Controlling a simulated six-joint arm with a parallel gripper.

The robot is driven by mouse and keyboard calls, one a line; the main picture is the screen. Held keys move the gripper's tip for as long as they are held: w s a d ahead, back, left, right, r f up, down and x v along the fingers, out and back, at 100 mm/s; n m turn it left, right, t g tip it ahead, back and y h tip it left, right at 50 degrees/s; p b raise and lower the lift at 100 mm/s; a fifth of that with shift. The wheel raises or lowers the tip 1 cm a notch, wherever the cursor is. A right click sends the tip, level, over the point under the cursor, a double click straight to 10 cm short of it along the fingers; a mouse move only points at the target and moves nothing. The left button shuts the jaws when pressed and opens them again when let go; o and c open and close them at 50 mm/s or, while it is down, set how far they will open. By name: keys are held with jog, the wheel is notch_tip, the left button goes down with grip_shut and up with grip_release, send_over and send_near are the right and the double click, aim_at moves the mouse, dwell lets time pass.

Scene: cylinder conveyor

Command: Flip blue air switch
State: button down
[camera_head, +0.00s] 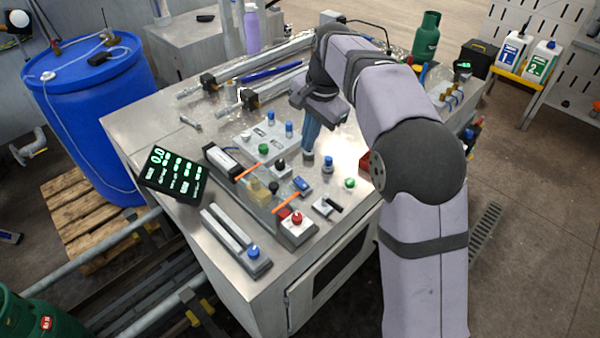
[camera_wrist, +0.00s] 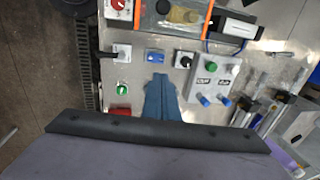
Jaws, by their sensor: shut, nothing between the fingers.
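My gripper (camera_head: 308,152) is shut and empty, its blue fingers pointing down over the metal bench top. It also shows in the wrist view (camera_wrist: 160,80). The frames do not settle which blue control is the air switch.
A grey valve box (camera_head: 268,139) with blue knobs stands beside the fingers. Nearby are a black knob (camera_head: 279,166), a green button (camera_head: 350,183), a black lever (camera_head: 326,207), and a red-knobbed box (camera_head: 297,229). A digital display (camera_head: 174,175) stands at left.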

aim_at(298, 180)
jog(key=shift+f, duration=0.1)
jog(key=f+p, duration=0.1)
jog(key=f, duration=0.3)
jog(key=w+a+f+p, duration=0.1)
jog(key=f+p, duration=0.1)
jog(key=f, duration=0.2)
jog(key=w+a+f+p, duration=0.1)
jog(key=f+p, duration=0.1)
jog(key=f, duration=0.3)
jog(key=shift+f, duration=0.25)
